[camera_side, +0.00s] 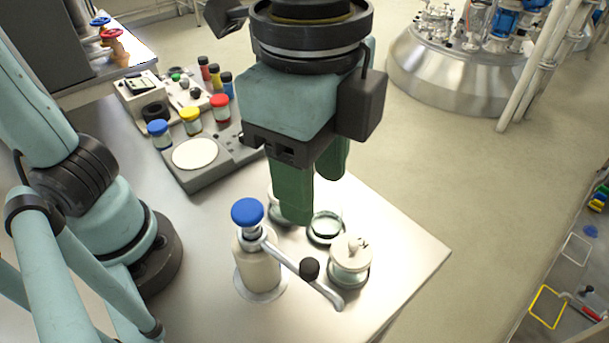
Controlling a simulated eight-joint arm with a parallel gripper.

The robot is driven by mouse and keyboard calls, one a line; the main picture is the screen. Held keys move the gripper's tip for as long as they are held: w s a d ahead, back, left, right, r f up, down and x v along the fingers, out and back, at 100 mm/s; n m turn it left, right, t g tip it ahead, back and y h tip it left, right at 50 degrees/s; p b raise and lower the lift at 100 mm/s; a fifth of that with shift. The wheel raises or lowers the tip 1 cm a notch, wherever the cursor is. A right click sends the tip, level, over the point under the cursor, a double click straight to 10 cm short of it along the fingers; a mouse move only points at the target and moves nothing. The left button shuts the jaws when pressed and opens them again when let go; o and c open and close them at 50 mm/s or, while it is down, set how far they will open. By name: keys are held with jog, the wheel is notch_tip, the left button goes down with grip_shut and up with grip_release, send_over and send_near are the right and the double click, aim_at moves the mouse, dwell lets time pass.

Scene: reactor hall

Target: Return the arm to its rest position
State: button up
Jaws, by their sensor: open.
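My gripper (316,191) hangs over the near right part of the steel table, with its green fingers pointing down. The fingers are open and nothing shows between them. Below and beside the fingertips are a small dark-rimmed glass dish (325,227) and a lidded glass jar (350,262). Another glass vessel is partly hidden behind the fingers. A beige device with a blue knob (247,212) and a lever with a black ball (310,268) stands just left of the jar. I cannot tell whether the fingers touch any vessel.
A grey holder with a white disc (195,153) and jars with blue, yellow and red lids stands at the back left of the table (400,235). Several small vials stand behind it. A large steel vessel (455,75) stands beyond the table. The table's right corner is bare.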

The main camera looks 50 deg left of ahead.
jog(key=w+a+f+n+t, duration=0.2)
jog(key=w+a+f+n, duration=0.1)
jog(key=a, duration=0.5)
jog(key=w+a+f+n+t, duration=0.2)
jog(key=w+a+f+n, duration=0.2)
jog(key=a+n, duration=0.2)
jog(key=w+a+f+n+t, duration=0.3)
jog(key=w+a+f+n, duration=0.1)
jog(key=a, duration=0.6)
jog(key=shift+a+f+n, duration=0.2)
jog(key=shift+n, duration=0.5)
